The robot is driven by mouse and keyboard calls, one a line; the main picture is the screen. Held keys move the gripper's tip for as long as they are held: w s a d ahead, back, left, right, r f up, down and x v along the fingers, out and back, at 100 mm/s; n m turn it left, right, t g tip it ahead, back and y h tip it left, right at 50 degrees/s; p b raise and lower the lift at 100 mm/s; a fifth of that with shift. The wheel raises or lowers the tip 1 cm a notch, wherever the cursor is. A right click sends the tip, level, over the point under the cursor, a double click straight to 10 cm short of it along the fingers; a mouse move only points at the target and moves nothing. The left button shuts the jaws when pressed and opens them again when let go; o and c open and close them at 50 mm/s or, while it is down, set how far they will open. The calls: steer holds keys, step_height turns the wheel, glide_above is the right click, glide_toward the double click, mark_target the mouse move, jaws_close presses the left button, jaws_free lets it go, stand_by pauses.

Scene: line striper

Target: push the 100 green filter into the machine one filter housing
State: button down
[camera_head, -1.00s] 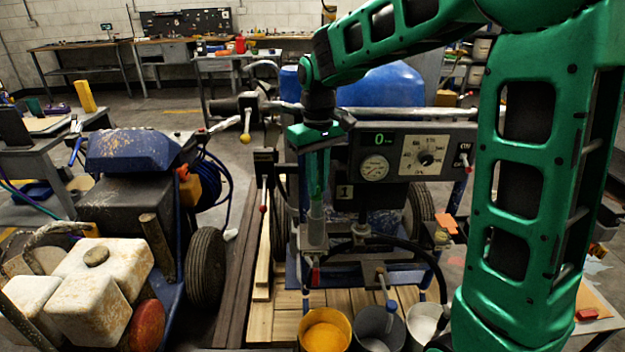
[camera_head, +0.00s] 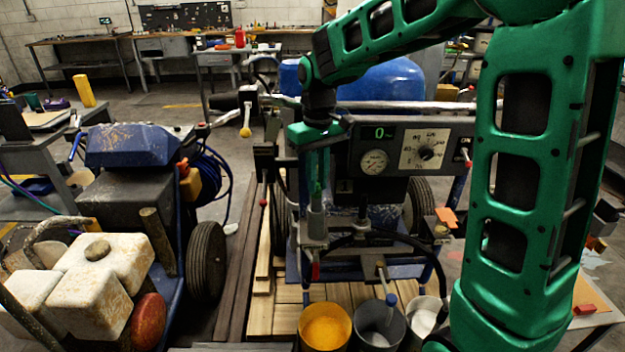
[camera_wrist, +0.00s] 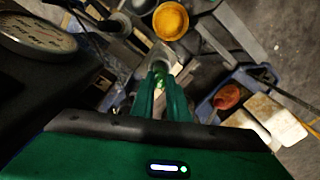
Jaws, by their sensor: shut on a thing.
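My gripper (camera_head: 317,184) points straight down at the front of the machine, left of its gauge panel. Its fingers are shut on the green filter (camera_wrist: 160,70), whose green end shows between the fingertips in the wrist view. In the head view the fingers hide most of the filter. The filter housing (camera_head: 315,226) of machine one stands directly below the fingertips, in line with them. I cannot tell how deep the filter sits in it. The number plate (camera_head: 345,186) is beside it.
The gauge panel (camera_head: 412,150) is close to the right of my gripper. A lever with a red knob (camera_head: 263,203) stands to the left. A yellow bucket (camera_head: 325,326) and grey buckets stand below.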

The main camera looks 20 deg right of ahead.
mark_target(317, 195)
steer(key=shift+f, duration=2.65)
stand_by(0.5)
steer(key=c, duration=1.6)
jaws_free()
steer(key=shift+c, duration=0.2)
steer(key=shift+o, duration=0.6)
steer(key=shift+o, duration=1.1)
steer(key=shift+r, duration=0.15)
steer(key=shift+s+r, duration=0.1)
steer(key=shift+r, duration=3.3)
